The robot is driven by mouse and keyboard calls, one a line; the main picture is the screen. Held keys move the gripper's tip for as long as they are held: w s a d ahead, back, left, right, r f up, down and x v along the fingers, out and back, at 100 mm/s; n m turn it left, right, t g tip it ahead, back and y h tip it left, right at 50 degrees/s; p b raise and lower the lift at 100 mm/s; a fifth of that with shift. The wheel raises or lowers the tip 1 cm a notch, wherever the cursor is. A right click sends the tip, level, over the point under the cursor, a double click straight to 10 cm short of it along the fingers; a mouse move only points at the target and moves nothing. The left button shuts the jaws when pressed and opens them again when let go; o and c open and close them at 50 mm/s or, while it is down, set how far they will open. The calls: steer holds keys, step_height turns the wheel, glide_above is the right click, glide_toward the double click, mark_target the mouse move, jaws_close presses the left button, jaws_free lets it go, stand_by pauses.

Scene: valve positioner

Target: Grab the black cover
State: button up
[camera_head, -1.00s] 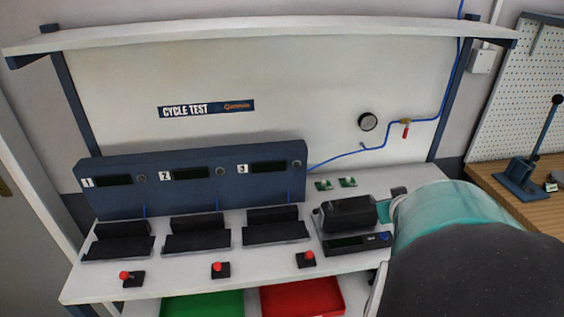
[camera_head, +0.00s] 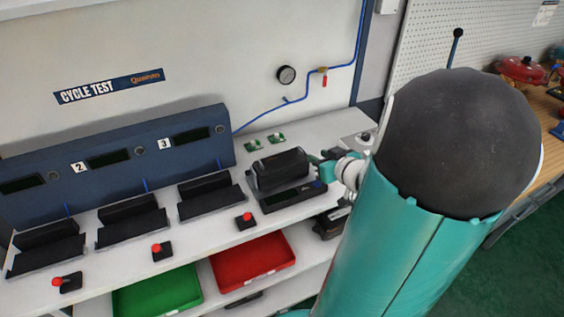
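A black block-shaped cover (camera_head: 280,167) sits on a dark device with a small display (camera_head: 292,196), on the white bench right of the three test stations. My teal and white gripper (camera_head: 322,166) is at the right end of the cover, very close to it. Its fingers are small here and partly hidden by my arm, so I cannot tell whether they touch the cover or how far apart they are.
Three black station cradles (camera_head: 128,220) and red-topped buttons (camera_head: 246,220) lie to the left. Green (camera_head: 158,290) and red trays (camera_head: 252,262) sit on the lower shelf.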

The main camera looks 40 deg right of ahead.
mark_target(302, 151)
steer(key=shift+f+x, duration=0.15)
steer(key=shift+x, duration=2)
steer(key=shift+f+x, duration=0.15)
steer(key=shift+x, duration=1.95)
steer(key=shift+s+a, duration=0.1)
steer(key=shift+s, duration=0.05)
steer(key=shift+c, duration=0.4)
jaws_close()
